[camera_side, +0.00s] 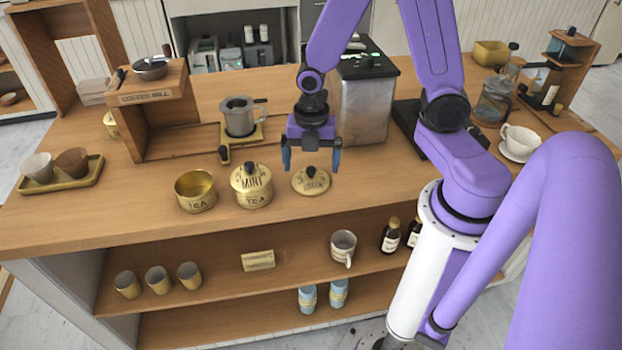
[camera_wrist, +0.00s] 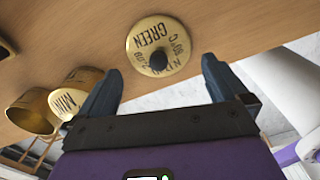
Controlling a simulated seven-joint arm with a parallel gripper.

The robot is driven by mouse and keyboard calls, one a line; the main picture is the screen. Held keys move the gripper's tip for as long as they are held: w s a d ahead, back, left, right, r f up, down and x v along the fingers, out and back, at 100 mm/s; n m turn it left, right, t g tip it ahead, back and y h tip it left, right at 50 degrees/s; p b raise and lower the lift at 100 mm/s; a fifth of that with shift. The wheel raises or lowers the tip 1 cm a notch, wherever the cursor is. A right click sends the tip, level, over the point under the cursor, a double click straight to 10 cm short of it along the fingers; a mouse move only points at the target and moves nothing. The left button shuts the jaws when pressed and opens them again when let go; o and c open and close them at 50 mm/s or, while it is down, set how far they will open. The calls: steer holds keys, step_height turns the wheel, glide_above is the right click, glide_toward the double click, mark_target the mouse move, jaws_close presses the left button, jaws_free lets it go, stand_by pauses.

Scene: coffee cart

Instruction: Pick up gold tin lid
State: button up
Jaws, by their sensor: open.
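The gold tin lid (camera_side: 311,182) lies flat on the wooden counter, with a dark round knob at its centre. In the wrist view the gold lid (camera_wrist: 158,46) shows the word GREEN and sits beyond and between my fingertips. My gripper (camera_side: 312,168) is open and empty, pointing down, with its blue fingers above the counter around the lid's far side. In the wrist view my gripper (camera_wrist: 159,73) has its two fingers apart, with the lid not between the pads. A gold tin with a MINT lid (camera_side: 251,186) stands just left of the loose lid.
An open gold TEA tin (camera_side: 195,191) stands further left. A metal pitcher (camera_side: 238,118) stands on a small stand behind the tins. A steel box-shaped machine (camera_side: 364,105) is close behind my gripper. The counter right of the lid is clear.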

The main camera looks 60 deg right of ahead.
mark_target(311, 169)
steer(key=shift+w+d+f, duration=0.1)
steer(key=shift+d+f, duration=0.05)
steer(key=shift+f, duration=0.85)
steer(key=shift+w+d+f, duration=0.1)
steer(key=shift+f, duration=0.9)
steer(key=c, duration=0.7)
steer(key=shift+r, duration=0.1)
